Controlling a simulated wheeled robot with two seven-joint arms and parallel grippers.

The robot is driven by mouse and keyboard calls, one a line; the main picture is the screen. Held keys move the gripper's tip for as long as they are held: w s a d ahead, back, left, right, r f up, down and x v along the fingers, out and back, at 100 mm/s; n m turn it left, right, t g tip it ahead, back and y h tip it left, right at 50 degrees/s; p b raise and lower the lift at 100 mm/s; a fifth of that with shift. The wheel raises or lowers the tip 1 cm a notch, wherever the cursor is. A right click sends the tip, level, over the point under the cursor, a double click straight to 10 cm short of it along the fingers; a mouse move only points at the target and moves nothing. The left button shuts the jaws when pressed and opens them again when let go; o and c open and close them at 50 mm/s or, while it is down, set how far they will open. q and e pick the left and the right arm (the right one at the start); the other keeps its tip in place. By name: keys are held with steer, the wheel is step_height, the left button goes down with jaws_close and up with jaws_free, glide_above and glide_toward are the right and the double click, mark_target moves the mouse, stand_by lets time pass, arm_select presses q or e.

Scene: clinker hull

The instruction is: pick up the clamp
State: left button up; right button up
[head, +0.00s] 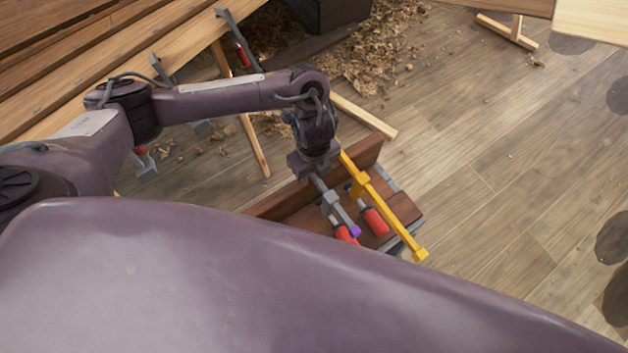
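My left gripper (316,168) points down over a dark wooden box or tray (278,202). Beneath it is a grey clamp (331,199) with a red handle and a purple tip; its upper end meets the gripper. A yellow bar clamp (385,207) with a red handle lies just to the right, its upper end close beside the gripper. My fingertips are too hidden to tell whether they are open or shut on a clamp. My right gripper is out of view.
Another clamp (238,42) hangs on the planked hull (60,62) at the upper left. Wood shavings (385,45) lie at the top. The wooden floor (510,160) on the right is mostly clear. A large purple part of my own body covers the bottom, hiding part of the tray.

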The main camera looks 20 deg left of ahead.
arm_select(q)
jaws_close()
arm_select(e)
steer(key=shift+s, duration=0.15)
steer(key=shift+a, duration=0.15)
arm_select(q)
steer(key=shift+w, duration=0.1)
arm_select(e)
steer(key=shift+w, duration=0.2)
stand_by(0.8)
